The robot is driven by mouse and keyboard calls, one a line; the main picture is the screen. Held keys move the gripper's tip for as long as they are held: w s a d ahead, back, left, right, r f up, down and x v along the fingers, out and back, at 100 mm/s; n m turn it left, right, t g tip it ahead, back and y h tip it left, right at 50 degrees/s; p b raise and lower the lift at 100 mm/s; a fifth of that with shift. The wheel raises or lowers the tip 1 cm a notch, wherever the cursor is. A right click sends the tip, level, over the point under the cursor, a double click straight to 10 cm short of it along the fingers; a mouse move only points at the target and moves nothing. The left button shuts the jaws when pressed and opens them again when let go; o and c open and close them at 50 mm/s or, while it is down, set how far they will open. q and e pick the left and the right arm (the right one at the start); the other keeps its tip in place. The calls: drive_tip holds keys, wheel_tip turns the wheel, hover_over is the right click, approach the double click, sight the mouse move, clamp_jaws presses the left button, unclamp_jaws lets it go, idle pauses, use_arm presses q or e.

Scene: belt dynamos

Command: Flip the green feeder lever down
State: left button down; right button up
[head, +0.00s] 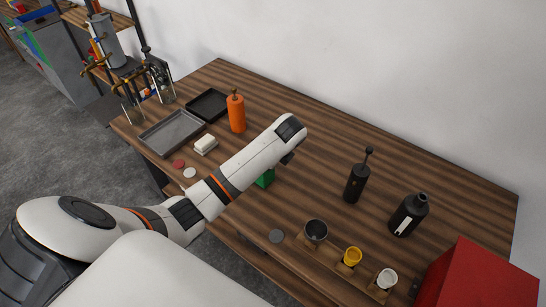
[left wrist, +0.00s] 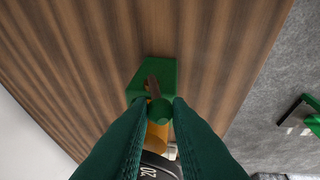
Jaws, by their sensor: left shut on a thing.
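The green feeder (head: 265,179) is a small green block on the wooden bench, partly hidden behind my left forearm in the head view. In the left wrist view the green feeder box (left wrist: 168,70) is at the centre, with a dark lever stem and a round green lever knob (left wrist: 160,112). My left gripper (left wrist: 158,108) has its two dark green fingers on either side of the knob, shut on it. In the head view the arm hides most of this gripper and the lever. My right gripper is in neither view.
An orange bottle (head: 236,113), a grey tray (head: 172,132) and a white block (head: 205,144) are left of the arm. Two black bottles (head: 356,183) (head: 408,214), several cups and a red box (head: 480,275) are on the right. The bench's back middle is clear.

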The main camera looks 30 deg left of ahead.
use_arm(q)
drive_tip(key=s+f+n+t+b, duration=0.1)
drive_tip(key=f+t+b, duration=0.1)
drive_tip(key=t+b, duration=0.2)
drive_tip(key=s+f+n+t+b, duration=0.1)
drive_tip(key=s+f+t+b, duration=0.1)
drive_tip(key=t+b, duration=0.2)
drive_tip(key=s+f+n+t+b, duration=0.1)
drive_tip(key=s+f+t+b, duration=0.1)
drive_tip(key=t+b, duration=0.2)
drive_tip(key=shift+s+a+f+t+b, duration=0.2)
drive_tip(key=shift+a+f+t+b, duration=0.15)
drive_tip(key=shift+b, duration=1.1)
drive_tip(key=shift+t+b, duration=0.45)
drive_tip(key=shift+b, duration=0.25)
drive_tip(key=c, duration=1.3)
unclamp_jaws()
drive_tip(key=shift+s+d, duration=0.1)
drive_tip(key=b+v, duration=0.2)
drive_tip(key=v, duration=0.9)
drive_tip(key=shift+s+d+r, duration=0.15)
drive_tip(key=shift+s+r, duration=0.05)
drive_tip(key=shift+s, duration=0.15)
